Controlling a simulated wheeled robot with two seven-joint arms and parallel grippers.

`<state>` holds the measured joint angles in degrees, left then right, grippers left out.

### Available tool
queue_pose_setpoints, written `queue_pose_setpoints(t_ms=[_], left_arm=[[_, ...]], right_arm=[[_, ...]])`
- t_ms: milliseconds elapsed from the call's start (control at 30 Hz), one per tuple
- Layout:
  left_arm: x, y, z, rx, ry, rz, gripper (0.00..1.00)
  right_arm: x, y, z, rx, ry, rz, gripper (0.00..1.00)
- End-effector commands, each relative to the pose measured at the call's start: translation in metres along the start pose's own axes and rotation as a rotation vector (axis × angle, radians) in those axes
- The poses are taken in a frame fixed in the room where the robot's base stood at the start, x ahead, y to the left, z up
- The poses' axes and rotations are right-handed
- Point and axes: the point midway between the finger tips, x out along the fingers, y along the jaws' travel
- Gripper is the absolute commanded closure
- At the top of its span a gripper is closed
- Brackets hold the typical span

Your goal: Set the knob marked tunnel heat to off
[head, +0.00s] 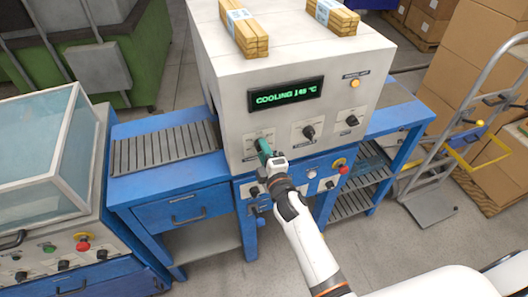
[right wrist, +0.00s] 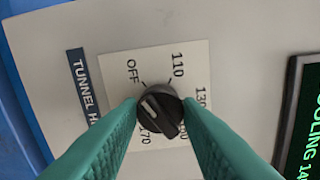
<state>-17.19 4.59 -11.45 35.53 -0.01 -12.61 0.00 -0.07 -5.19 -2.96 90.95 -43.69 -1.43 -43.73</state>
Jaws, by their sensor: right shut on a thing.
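The tunnel heat knob (right wrist: 160,112) is round and black with a raised grip and a white mark. In the right wrist view it sits on a white dial plate (right wrist: 118,62) printed with OFF, 110, 130 and more numbers. The white mark lies on the knob's upper-left side, roughly toward OFF; I cannot tell if it lines up exactly. My right gripper (right wrist: 160,108) is shut on the knob, one green finger on each side. In the head view this gripper (head: 264,150) is at the machine's front panel and hides the knob. My left gripper is not in view.
The display (head: 286,94) reads COOLING with a temperature near 149 °C. Another black knob (head: 308,132) and a third (head: 352,120) are to the right. A red button (head: 339,165) is below. A hand truck (head: 455,130) stands at the right.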

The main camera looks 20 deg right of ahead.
Motion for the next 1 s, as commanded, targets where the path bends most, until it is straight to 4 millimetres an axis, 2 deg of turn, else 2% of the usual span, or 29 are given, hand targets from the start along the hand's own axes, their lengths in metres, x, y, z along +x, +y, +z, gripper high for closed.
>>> queue_pose_setpoints(t_ms=[233, 267, 400, 667, 767, 867, 1000], left_arm=[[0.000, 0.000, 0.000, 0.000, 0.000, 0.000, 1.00], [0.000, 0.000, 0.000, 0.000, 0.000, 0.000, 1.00], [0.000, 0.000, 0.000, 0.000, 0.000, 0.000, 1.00], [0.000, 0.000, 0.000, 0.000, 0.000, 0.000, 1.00], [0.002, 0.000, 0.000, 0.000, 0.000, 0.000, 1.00], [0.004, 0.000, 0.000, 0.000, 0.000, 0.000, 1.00], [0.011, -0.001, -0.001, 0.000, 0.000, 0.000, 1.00]], right_arm=[[0.000, 0.000, 0.000, -0.004, 0.000, 0.001, 0.91], [0.000, 0.000, 0.000, -0.004, 0.000, 0.001, 0.67], [0.000, 0.000, 0.000, -0.003, 0.000, 0.001, 0.46], [-0.001, 0.000, 0.000, -0.001, 0.000, 0.001, 0.46], [-0.006, 0.002, -0.001, -0.002, 0.001, 0.002, 0.46], [-0.020, 0.003, -0.001, -0.002, 0.001, 0.003, 0.46], [-0.050, 0.004, -0.001, -0.002, 0.000, 0.003, 0.46]])
